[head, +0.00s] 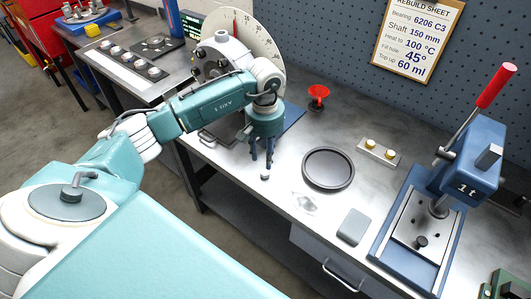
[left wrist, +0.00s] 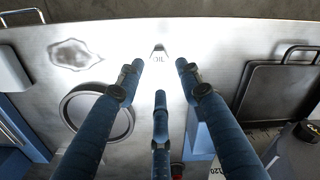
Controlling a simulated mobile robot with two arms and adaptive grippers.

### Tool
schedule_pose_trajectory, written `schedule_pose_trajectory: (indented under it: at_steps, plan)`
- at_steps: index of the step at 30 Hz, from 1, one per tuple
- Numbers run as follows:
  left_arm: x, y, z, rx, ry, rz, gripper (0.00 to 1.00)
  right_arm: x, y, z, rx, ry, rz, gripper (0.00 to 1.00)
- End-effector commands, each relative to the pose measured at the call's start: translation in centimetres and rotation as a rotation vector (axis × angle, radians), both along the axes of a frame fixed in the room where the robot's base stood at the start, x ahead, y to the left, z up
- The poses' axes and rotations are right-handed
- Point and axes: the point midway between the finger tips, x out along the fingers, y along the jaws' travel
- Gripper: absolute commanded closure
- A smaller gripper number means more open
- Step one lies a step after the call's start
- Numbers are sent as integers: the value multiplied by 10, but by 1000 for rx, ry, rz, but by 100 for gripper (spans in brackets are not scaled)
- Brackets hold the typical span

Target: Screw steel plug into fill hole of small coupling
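A small grey plug-like piece (head: 265,176) stands on the steel bench just below my left gripper (head: 262,158). In the left wrist view, a small metal piece (left wrist: 158,51) lies beyond the fingertips, beside dark lettering reading "OIL". My left gripper (left wrist: 158,72) has its three blue fingers spread, with nothing between them. The fingers look apart from the piece. A grey round assembly (head: 216,58), probably the small coupling, stands in front of a pale dial disc (head: 250,40), behind my left arm. Its fill hole cannot be made out. My right gripper is out of view.
A black round dish (head: 328,169) is right of my left gripper. A red funnel (head: 318,94), a plate with two brass-topped pieces (head: 378,151), a grey block (head: 353,227) and a blue press (head: 465,165) stand around it. A dark tray (left wrist: 283,88) lies opposite the dish.

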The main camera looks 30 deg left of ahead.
Motion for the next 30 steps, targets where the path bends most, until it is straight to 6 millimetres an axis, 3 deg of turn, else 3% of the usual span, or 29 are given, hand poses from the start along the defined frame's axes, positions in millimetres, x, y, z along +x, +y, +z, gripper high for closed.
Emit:
schedule_pose_trajectory:
  at_steps: [8,13,18,26,30]
  plan:
    - [-1,-2,-38,-4,3,0,64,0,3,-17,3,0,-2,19]
    - [0,0,-63,-2,-1,1,64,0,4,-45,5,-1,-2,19]
    - [0,-1,-72,-3,-1,1,64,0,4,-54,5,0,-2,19]
    - [0,-1,-71,-3,0,1,64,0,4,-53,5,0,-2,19]
    - [0,-1,-71,-3,0,1,88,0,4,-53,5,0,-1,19]
